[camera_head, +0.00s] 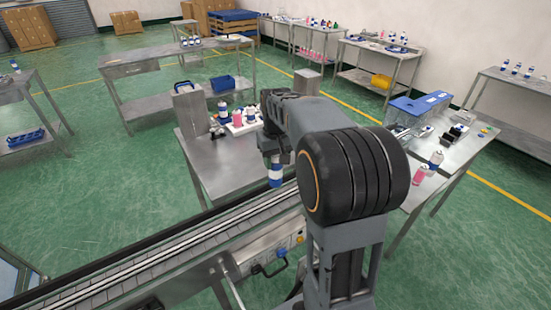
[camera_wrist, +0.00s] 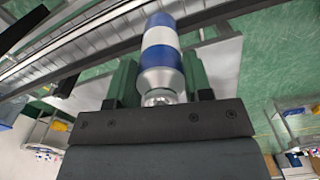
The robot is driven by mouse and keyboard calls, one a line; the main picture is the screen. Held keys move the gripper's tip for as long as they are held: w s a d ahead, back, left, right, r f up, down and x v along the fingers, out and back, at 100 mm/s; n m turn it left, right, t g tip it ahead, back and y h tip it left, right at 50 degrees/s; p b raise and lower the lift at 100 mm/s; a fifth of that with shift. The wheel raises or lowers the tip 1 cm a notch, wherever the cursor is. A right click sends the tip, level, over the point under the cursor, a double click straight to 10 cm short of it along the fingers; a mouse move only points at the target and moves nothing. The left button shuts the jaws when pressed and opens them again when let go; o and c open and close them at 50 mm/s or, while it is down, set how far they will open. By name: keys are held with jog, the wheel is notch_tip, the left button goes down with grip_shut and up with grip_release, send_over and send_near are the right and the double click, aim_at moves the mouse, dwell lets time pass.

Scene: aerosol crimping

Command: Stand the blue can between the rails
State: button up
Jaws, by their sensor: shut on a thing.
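The blue can (camera_head: 275,175), blue with a white band and a silver shoulder, hangs below my gripper (camera_head: 270,153) in the head view. In the wrist view the can (camera_wrist: 161,50) sits between the two green fingers of my gripper (camera_wrist: 160,85), which is shut on it near its silver top. The conveyor with its long rails (camera_head: 180,240) runs diagonally through the lower left of the head view. The can appears close to the rails, near the upper right stretch. The rails also show in the wrist view (camera_wrist: 70,45). I cannot tell whether the can touches the belt.
A steel table (camera_head: 225,165) behind the conveyor bears a white tray (camera_head: 240,126) with several cans and bottles. A blue-lidded bin (camera_head: 420,102) stands on the right table. A pink can (camera_head: 419,175) stands near that table's edge. The conveyor's left stretch is clear.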

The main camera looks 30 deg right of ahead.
aim_at(277, 181)
jog(key=shift+f+b, duration=2.75)
jog(key=shift+f, duration=1.35)
jog(key=shift+s+f+b, duration=0.1)
jog(key=shift+f+b, duration=0.2)
jog(key=shift+f, duration=0.15)
jog(key=o, duration=1.2)
jog(key=shift+r, duration=0.1)
notch_tip(277, 181, up, 14)
jog(key=shift+f, duration=0.2)
